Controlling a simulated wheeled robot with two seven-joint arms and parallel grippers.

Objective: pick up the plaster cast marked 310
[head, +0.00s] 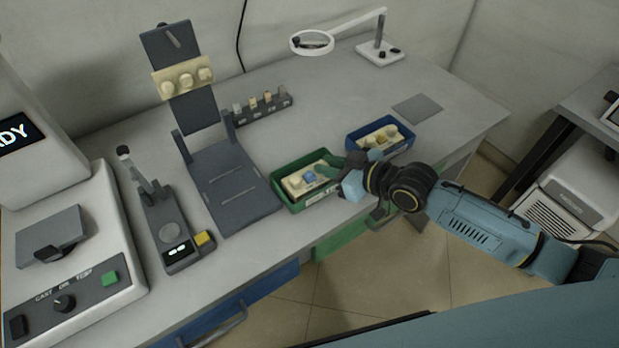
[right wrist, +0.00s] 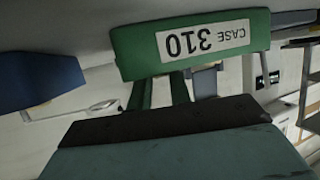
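The green tray (head: 283,203) stands near the front edge of the bench; its front label reads "CASE 310" upside down in the right wrist view (right wrist: 203,40). A cream plaster cast (head: 294,186) with a blue part on top lies in it. My right gripper (head: 330,166) reaches in from the right, with its fingers over the right part of the tray, close to the cast. My left gripper is not in view.
A blue tray (head: 353,147) with another cream cast stands behind my right gripper. A dark stand (head: 235,186) with a cream piece on its upright is left of the green tray. A small dark rack (head: 262,116) and a magnifier lamp (head: 380,52) stand behind.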

